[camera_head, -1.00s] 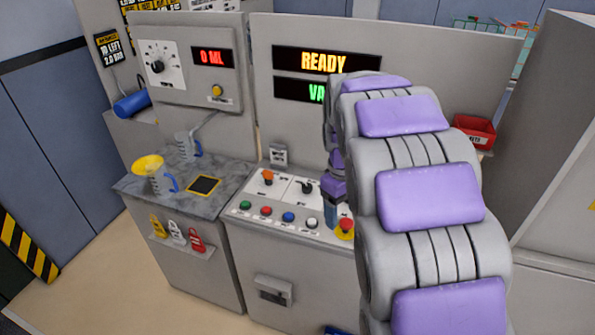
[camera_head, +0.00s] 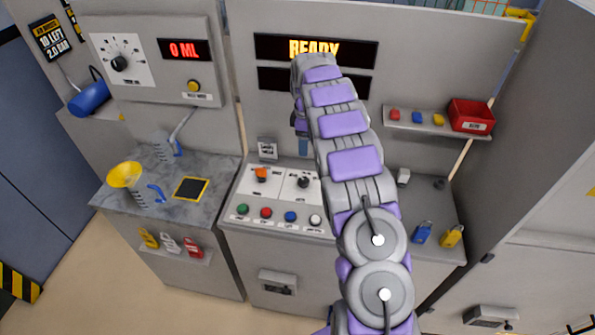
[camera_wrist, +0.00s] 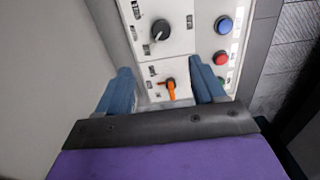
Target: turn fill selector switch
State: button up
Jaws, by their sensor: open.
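A switch with an orange handle (camera_head: 261,174) and a black knob switch (camera_head: 303,182) sit side by side on the sloped control panel (camera_head: 245,190). Their labels are too small to read. In the wrist view, the orange switch (camera_wrist: 169,88) lies between the two blue fingers, and the black switch (camera_wrist: 160,30) lies beyond the fingertips. My gripper (camera_wrist: 161,66) is open and empty. In the head view, my gripper (camera_head: 303,146) hangs above the panel's back part, partly hidden by my arm. No contact with either switch shows.
Green, red, blue and white buttons (camera_head: 290,216) line the panel's front. A dial (camera_head: 120,63) is on the upper left panel. A red bin (camera_head: 471,115) sits on the right shelf.

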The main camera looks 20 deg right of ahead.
aim_at(304, 179)
notch_tip(304, 179, down, 17)
jog(key=shift+a+f+b, duration=0.1)
jog(key=shift+f+b, duration=0.1)
jog(key=shift+b, duration=0.45)
jog(key=shift+c, duration=0.4)
jog(key=c, duration=1)
